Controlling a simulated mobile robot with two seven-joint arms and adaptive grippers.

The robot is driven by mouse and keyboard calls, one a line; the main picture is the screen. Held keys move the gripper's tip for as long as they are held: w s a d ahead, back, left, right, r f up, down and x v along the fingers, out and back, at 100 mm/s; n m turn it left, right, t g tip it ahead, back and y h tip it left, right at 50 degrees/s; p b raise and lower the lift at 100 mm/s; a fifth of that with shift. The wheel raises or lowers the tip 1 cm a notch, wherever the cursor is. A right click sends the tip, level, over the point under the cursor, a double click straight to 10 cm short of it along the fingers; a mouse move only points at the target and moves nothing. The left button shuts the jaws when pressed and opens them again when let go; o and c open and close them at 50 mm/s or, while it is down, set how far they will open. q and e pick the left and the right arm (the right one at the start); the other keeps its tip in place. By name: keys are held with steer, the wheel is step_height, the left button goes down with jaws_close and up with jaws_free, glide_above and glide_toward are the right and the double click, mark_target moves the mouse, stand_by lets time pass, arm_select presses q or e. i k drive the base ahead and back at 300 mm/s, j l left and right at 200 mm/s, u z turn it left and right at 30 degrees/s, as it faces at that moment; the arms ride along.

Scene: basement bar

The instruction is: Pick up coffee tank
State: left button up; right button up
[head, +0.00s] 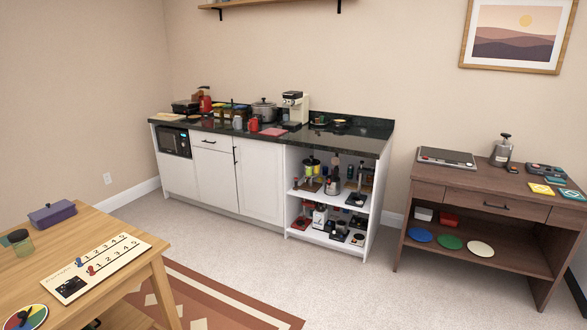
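A silver canister with a black pump-like top (502,153) stands upright on the dark wooden desk at the right. A white and black coffee machine (293,107) stands on the dark counter near the back wall. I cannot tell for sure which of these is the coffee tank or holds it. Neither of my grippers shows in the head view.
The counter (340,143) holds a pot (264,110), a red mug (254,125) and other items. Its open shelves hold several small appliances. A wooden table (140,262) with a game board is at the front left. Carpeted floor (340,285) lies open between table and desk.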

mark_target(285, 108)
steer(key=i, duration=1.35)
steer(key=i+l+u, duration=0.1)
steer(key=i, duration=1.25)
steer(key=i+l, duration=0.15)
steer(key=i, duration=1.2)
